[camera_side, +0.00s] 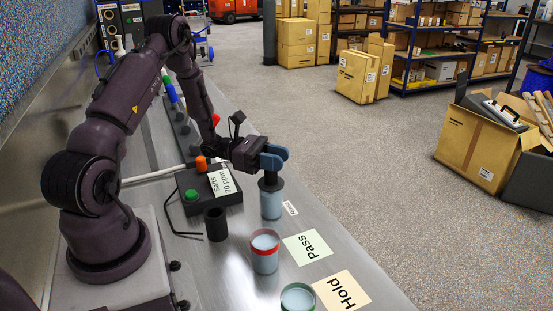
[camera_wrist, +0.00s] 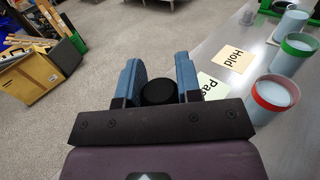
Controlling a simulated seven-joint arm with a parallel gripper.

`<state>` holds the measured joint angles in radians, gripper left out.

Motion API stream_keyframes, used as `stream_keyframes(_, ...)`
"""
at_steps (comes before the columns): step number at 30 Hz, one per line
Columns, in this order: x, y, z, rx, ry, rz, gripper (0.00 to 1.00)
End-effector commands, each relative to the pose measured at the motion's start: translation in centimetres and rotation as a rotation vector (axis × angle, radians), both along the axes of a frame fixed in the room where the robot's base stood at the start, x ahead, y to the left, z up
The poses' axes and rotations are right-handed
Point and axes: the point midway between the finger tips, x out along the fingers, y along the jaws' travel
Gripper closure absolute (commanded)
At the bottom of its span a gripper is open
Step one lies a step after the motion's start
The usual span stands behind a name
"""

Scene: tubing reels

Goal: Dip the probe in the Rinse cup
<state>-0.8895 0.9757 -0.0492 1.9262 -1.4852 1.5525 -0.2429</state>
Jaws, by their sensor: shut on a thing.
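My gripper (camera_side: 271,162) is shut on the probe, whose round black top (camera_wrist: 158,92) shows between the blue fingers in the wrist view. In the side view the probe points down at a pale blue cup (camera_side: 271,205), with a dark ring at the cup's top. I cannot tell how deep the probe's tip is; the cup hides it. A small white label (camera_side: 290,208) lies beside this cup, its print too small to read surely. In the wrist view this cup is hidden behind my gripper.
A red-rimmed cup (camera_side: 264,252) stands by the Pass card (camera_side: 307,247), and a green-rimmed cup (camera_side: 298,300) by the Hold card (camera_side: 341,291). A black cylindrical holder (camera_side: 216,224) and the meter box (camera_side: 208,187) reading 70 ppm stand left of the cups.

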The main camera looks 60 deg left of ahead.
Motion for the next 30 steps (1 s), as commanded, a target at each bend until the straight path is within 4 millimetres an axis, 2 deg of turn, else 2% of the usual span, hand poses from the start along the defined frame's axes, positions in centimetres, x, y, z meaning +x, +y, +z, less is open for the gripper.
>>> stream_keyframes(30, 0.0, 0.0, 7.2, 0.001, -0.001, 0.0, 1.0)
